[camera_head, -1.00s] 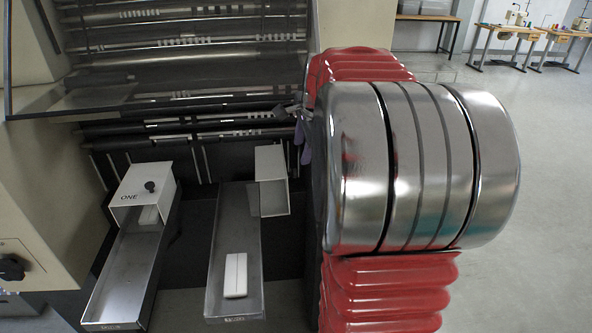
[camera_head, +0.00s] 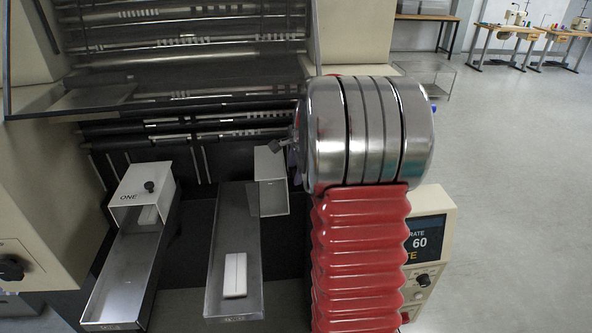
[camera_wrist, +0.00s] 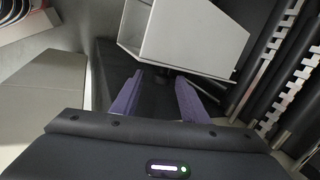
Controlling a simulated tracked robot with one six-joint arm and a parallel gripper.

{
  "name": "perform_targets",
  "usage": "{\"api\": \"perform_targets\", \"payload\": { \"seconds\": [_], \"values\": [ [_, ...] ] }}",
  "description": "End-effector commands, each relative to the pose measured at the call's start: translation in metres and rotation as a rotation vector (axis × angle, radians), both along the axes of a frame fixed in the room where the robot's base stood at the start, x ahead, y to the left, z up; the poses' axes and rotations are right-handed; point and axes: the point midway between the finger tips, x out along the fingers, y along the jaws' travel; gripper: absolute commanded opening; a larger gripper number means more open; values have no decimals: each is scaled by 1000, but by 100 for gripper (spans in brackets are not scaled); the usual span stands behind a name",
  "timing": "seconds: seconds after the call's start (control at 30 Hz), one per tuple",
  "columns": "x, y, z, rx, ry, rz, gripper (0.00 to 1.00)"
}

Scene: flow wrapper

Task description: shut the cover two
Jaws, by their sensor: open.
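That tray is open and holds a white bar (camera_head: 235,275). In the wrist view the cover (camera_wrist: 196,38) is just ahead of my gripper (camera_wrist: 160,88). The purple fingers are open and apart, with a dark knob (camera_wrist: 168,71) at the cover's edge in line with the gap. I cannot tell whether they touch it. In the head view my arm mostly hides the gripper.
Cover one (camera_head: 143,184), marked ONE with a black knob, sits at the far end of the left tray (camera_head: 120,290). The machine's raised clear guard (camera_head: 150,95) hangs above. A control panel (camera_head: 428,250) stands at right, partly behind my arm.

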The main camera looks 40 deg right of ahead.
Motion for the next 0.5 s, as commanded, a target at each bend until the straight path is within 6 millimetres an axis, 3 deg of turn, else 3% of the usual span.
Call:
{"api": "perform_targets", "payload": {
  "seconds": [0.27,0.5],
  "values": [
    [1,0,-1,0,0,1,41],
    [1,0,-1,0,0,1,25]
  ]
}}
